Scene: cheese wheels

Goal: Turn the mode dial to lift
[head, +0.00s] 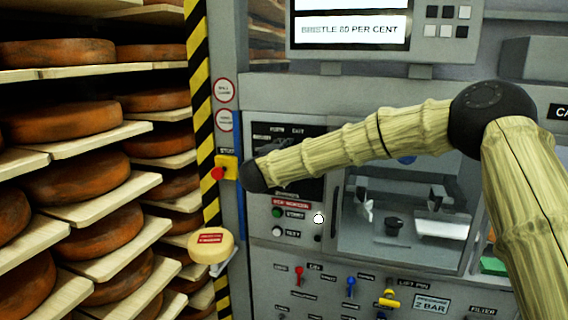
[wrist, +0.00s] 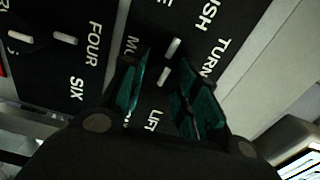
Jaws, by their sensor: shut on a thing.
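The mode dial (wrist: 163,77) is dark with a white mark and sits on a black panel. In the wrist view my gripper (wrist: 158,85) has its two green-padded fingers on either side of it, shut on it. The word LIFT (wrist: 155,121) is at the lower side of the dial, TURN (wrist: 221,58) at the upper right, and a word ending in USH at the top. A second white mark (wrist: 173,47) stands above, in line with the dial's mark. The fingers hide part of the dial. In the head view my arm's dark end hides it.
Another dial mark (wrist: 65,40) with FOUR and SIX labels is at left in the wrist view. In the head view a red button on a yellow box (head: 226,168) is close beside my arm's end. Shelves of cheese wheels (head: 76,180) stand left. A glazed chamber (head: 400,215) is right.

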